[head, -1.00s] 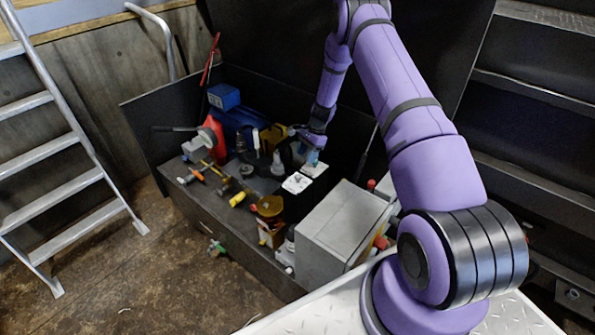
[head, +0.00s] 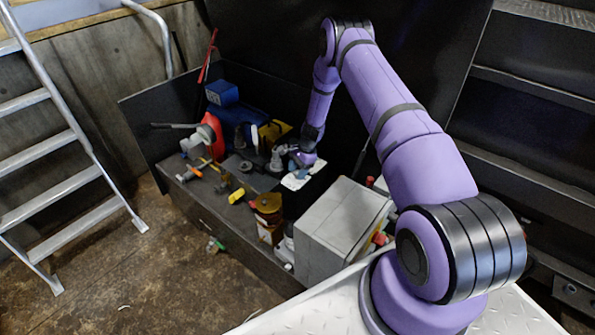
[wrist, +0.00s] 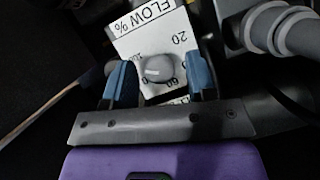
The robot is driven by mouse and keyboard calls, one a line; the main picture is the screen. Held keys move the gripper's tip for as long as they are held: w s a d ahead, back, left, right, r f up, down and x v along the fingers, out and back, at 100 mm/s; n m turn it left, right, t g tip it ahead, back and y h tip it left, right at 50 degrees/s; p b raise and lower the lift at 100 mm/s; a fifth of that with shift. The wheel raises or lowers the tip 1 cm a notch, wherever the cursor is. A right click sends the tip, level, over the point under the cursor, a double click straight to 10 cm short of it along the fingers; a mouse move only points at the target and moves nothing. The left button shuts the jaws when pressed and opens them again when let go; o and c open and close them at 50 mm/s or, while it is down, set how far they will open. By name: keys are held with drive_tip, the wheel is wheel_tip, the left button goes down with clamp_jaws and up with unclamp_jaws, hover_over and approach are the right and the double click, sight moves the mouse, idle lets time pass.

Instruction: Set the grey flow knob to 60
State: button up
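The grey flow knob (wrist: 158,69) sits on a white plate (wrist: 150,38) marked "FLOW %" and shows upside down in the wrist view. I can read 20 at the right and part of 100 at the left. Other numbers near 60 or 80 are partly hidden below the knob. A faint light mark shows on the knob, but its exact reading is unclear. My gripper (wrist: 161,84) is open, with one blue finger on each side of the knob and a gap to both. In the head view my gripper (head: 300,162) is low at the white plate (head: 294,182), and hides the knob.
A grey pipe fitting (wrist: 285,30) is close to the right finger in the wrist view. A large grey box (head: 340,232) stands in front of the plate. A yellow-handled valve (head: 236,196), a brown jar-like part (head: 267,204) and a blue machine (head: 232,118) are to the left.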

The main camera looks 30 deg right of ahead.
drive_tip(key=c, duration=0.8)
drive_tip(key=shift+o, duration=0.2)
drive_tip(key=shift+n, duration=0.4)
drive_tip(key=n+g, duration=0.1)
drive_tip(key=n, duration=0.3)
drive_tip(key=shift+w+n+g+h, duration=0.1)
drive_tip(key=shift+n+g+h, duration=0.2)
drive_tip(key=shift+g+h, duration=0.1)
drive_tip(key=n, duration=0.2)
drive_tip(key=n+g+h, duration=0.1)
drive_tip(key=n, duration=0.2)
drive_tip(key=shift+w+a+n+h, duration=0.1)
drive_tip(key=shift+a+n+h, duration=0.05)
drive_tip(key=shift+n+h, duration=0.15)
drive_tip(key=n+h, duration=0.1)
drive_tip(key=n, duration=0.2)
drive_tip(key=n+g+h, duration=0.1)
drive_tip(key=n, duration=0.2)
drive_tip(key=shift+a, duration=0.1)
drive_tip(key=n+h, duration=0.1)
drive_tip(key=n, duration=0.2)
drive_tip(key=n+h, duration=0.1)
drive_tip(key=n, duration=0.2)
drive_tip(key=shift+a+n+t+h, duration=0.1)
drive_tip(key=shift+n+t+h, duration=0.2)
drive_tip(key=shift+n+t, duration=0.1)
